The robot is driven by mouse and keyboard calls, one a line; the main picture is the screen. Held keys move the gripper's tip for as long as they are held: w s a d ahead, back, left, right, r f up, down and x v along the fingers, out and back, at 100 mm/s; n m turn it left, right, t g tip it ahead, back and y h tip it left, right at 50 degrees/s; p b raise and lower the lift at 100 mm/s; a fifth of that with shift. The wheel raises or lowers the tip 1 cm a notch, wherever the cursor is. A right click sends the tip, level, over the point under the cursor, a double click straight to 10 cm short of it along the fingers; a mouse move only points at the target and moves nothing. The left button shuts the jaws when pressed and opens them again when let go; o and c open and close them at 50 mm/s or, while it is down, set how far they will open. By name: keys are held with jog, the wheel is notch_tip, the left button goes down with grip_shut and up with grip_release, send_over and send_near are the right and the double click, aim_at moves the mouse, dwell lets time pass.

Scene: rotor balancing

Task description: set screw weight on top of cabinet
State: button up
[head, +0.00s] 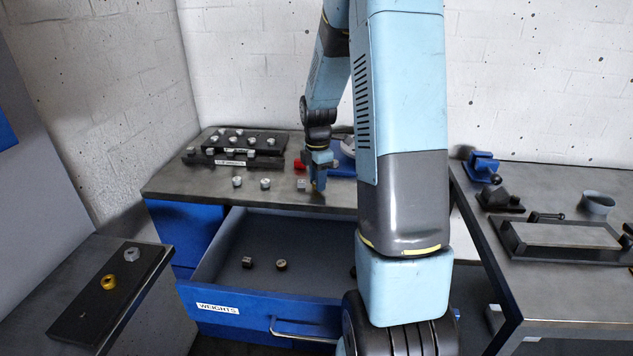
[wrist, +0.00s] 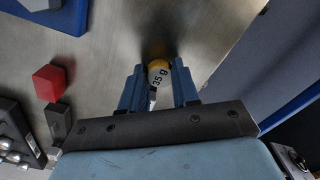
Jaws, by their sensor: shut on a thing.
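My gripper (head: 319,182) is low over the grey top of the cabinet (head: 215,184), near its front edge. In the wrist view its two blue fingers are shut on the screw weight (wrist: 158,76), which has a yellow end and a pale side marked "35 g". The grey surface is just beyond the weight, with a dark shadow beside it. I cannot tell whether the weight touches the surface. In the head view the fingers mostly hide the weight. The cabinet's blue drawer marked WEIGHTS (head: 255,312) stands open below.
A red block (head: 299,165) is close behind my gripper. Several small weights (head: 265,184) and a dark rack (head: 240,142) stand to the left on the cabinet. More weights (head: 281,265) lie in the drawer. A side bench (head: 575,275) is at right.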

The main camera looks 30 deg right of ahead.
jog(key=shift+f, duration=0.25)
jog(key=o, duration=1)
jog(key=shift+f, duration=0.1)
jog(key=shift+o, duration=0.2)
notch_tip(320, 180, up, 12)
jog(key=s+a+r+m+t, duration=0.3)
jog(key=s+a+r+m, duration=0.6)
jog(key=s, duration=0.3)
jog(key=s+a+r+m+t, duration=0.1)
jog(key=s+a+m, duration=0.1)
jog(key=s+m, duration=0.2)
jog(key=s+a+r+m+t, duration=0.1)
jog(key=s+m, duration=0.4)
jog(key=s, duration=0.5)
jog(key=shift+a+r+t, duration=0.3)
jog(key=shift+a+r, duration=0.05)
jog(key=shift+r, duration=0.25)
